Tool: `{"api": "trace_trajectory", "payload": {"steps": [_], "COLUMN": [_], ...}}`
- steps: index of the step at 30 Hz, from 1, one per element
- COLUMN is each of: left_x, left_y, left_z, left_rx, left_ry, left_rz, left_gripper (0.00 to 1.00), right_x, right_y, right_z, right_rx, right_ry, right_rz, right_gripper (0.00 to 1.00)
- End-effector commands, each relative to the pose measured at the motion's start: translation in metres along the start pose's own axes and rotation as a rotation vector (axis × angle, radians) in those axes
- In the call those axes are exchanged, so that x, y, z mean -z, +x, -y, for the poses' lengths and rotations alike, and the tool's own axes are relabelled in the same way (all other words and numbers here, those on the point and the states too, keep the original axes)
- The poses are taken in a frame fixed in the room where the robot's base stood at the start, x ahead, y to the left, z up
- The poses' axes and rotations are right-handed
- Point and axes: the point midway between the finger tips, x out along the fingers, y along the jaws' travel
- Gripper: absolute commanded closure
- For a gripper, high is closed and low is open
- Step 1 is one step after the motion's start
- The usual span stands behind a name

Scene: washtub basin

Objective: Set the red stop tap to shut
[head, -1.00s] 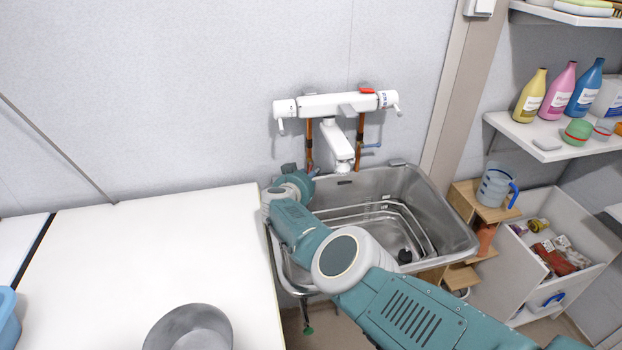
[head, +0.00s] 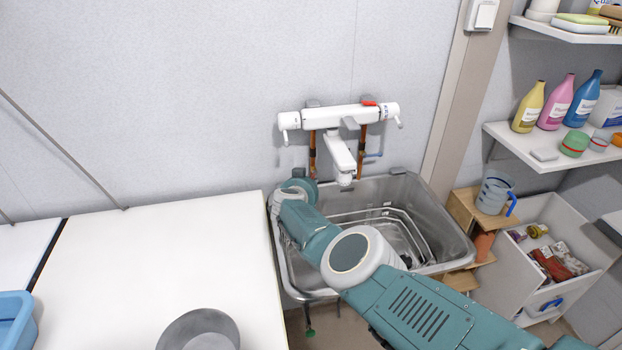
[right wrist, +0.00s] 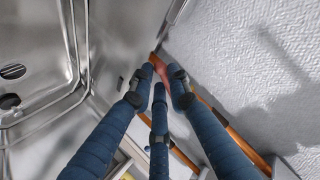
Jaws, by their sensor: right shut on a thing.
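A red handle (right wrist: 160,69), apparently the red stop tap, shows between the fingertips of my right gripper (right wrist: 161,76) in the right wrist view. The gripper's blue ribbed fingers are closed on it, and they hide most of it. I cannot tell the tap's angle. In the head view the left copper pipe (head: 312,145) runs down from the white mixer (head: 340,117) behind my right wrist, which hides the tap there. A blue stop tap (head: 373,155) sits on the right pipe. My left gripper is not in view.
The steel basin (head: 455,240) lies below the mixer, close to my right arm. A white worktop (head: 150,260) with a grey bowl (head: 200,330) is at the left. A wooden step shelf (head: 462,205) with a jug (head: 494,194) stands at the right. The wall is close behind the pipes.

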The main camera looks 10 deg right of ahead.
Motion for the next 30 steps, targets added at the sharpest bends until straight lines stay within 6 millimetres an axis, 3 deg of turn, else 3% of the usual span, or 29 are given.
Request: {"api": "trace_trajectory", "payload": {"steps": [1, 12, 30], "left_x": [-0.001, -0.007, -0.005], "left_y": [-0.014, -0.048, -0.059], "left_z": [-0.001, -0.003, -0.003], "left_rx": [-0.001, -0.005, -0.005], "left_ry": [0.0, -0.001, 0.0], "left_rz": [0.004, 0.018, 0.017], "left_gripper": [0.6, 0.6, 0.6], "right_x": [0.013, 0.011, 0.011], "right_y": [-0.003, -0.006, -0.006], "right_z": [0.003, 0.009, 0.011], "right_rx": [0.009, 0.061, 0.09], "right_ry": [0.028, 0.234, 0.326], "right_rz": [0.014, 0.152, 0.214], "right_gripper": [1.0, 1.0, 1.0]}}
